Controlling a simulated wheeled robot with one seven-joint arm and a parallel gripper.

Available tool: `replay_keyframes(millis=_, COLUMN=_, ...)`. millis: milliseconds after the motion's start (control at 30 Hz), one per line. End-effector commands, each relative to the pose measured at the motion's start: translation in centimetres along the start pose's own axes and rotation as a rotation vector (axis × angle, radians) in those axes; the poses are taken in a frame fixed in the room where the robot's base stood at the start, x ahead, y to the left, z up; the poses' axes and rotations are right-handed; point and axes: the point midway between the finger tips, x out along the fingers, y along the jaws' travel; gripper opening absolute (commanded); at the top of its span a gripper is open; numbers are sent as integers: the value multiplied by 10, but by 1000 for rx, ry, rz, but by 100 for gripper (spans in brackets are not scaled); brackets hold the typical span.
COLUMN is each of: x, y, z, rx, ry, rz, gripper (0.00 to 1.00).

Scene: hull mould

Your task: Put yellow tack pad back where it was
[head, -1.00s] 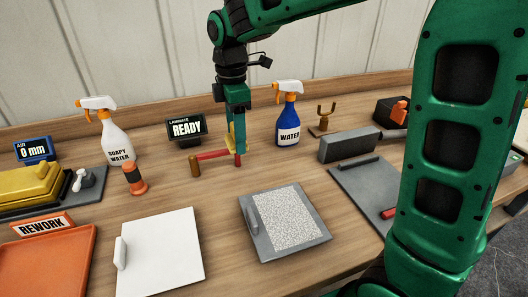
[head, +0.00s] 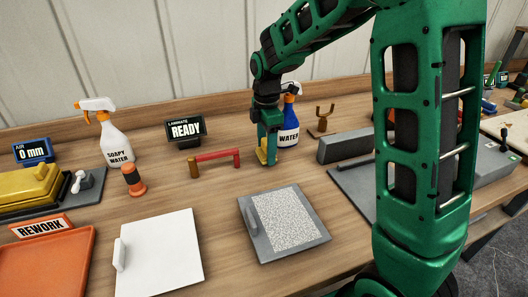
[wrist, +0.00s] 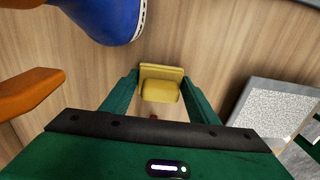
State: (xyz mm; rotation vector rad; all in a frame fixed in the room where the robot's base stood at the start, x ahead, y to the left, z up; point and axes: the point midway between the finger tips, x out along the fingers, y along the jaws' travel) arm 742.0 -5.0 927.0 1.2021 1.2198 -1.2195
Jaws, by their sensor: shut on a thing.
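My gripper (head: 267,155) is shut on the yellow tack pad (head: 261,155), in front of the blue WATER spray bottle (head: 288,130). In the wrist view the tack pad (wrist: 160,85) sits between the two green fingers, its flat yellow plate and thicker block showing. The pad is low over the wooden bench; I cannot tell whether it touches the wood. The fingers hide part of it in the head view.
A red bar tool (head: 217,156) lies just left of my gripper. A grey plate with a speckled sheet (head: 285,218) is in front. A grey block (head: 344,146) and brass forked stand (head: 321,120) are to the right. A READY sign (head: 186,130) stands behind left.

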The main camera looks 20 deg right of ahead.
Motion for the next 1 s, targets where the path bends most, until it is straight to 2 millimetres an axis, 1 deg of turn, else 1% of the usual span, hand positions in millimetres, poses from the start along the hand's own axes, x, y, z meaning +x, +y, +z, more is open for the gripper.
replay_keyframes(millis=33, x=6, y=0, z=0, rx=0, ry=0, rz=-1, gripper=36)
replay_keyframes(millis=100, x=11, y=0, z=0, rx=0, ry=0, rz=0, gripper=36)
replay_keyframes(millis=433, x=13, y=0, z=0, rx=0, ry=0, rz=1, gripper=36)
replay_keyframes(millis=467, x=13, y=0, z=0, rx=0, ry=0, rz=1, gripper=61)
replay_keyframes(millis=500, x=13, y=0, z=0, rx=0, ry=0, rz=1, gripper=71)
replay_keyframes(millis=533, x=13, y=0, z=0, rx=0, ry=0, rz=1, gripper=73)
replay_keyframes(millis=867, x=13, y=0, z=-1, rx=-1, ry=0, rz=1, gripper=73)
replay_keyframes(millis=1000, x=5, y=1, z=-1, rx=-1, ry=0, rz=2, gripper=73)
